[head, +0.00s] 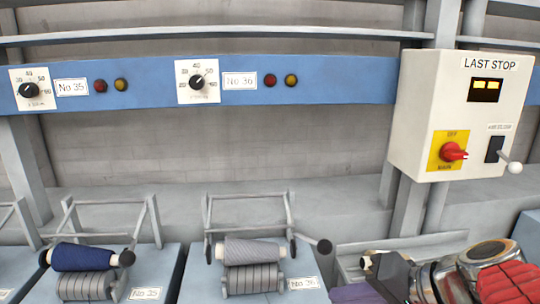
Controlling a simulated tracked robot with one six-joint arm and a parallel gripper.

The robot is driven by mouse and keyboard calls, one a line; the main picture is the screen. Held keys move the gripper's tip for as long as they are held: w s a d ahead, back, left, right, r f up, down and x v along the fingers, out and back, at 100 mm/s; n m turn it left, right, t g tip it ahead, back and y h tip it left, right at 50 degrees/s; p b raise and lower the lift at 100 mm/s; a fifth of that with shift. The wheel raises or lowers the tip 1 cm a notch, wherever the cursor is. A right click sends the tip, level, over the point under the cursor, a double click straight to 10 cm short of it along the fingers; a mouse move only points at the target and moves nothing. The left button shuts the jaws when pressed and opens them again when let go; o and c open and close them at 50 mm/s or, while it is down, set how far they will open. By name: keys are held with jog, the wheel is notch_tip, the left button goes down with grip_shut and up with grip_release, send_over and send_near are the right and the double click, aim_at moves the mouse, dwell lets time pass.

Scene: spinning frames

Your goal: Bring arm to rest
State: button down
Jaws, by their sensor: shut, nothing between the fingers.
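My arm reaches in from the bottom right corner, with a red and chrome link. My gripper (368,262) is at its left end, pointing left, shut and empty. It is low in the picture, to the right of the No 36 spinning position, below the LAST STOP box. Parts of the gripper are cut off or hidden by my own arm.
The grey bobbin (252,252) sits on its drum at No 36; the dark blue bobbin (84,257) is at No 35. The LAST STOP box (415,130) with red knob (453,152) and white-tipped lever (514,167) stands above my arm. Blue rail (320,82) carries dials.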

jog(key=s+d+f+n+g+h, duration=0.1)
jog(key=s+f+n+h, duration=0.3)
jog(key=s+h, duration=0.3)
jog(key=shift+s+d+f, duration=0.3)
jog(key=shift+s+f, duration=0.35)
jog(key=shift+f, duration=0.1)
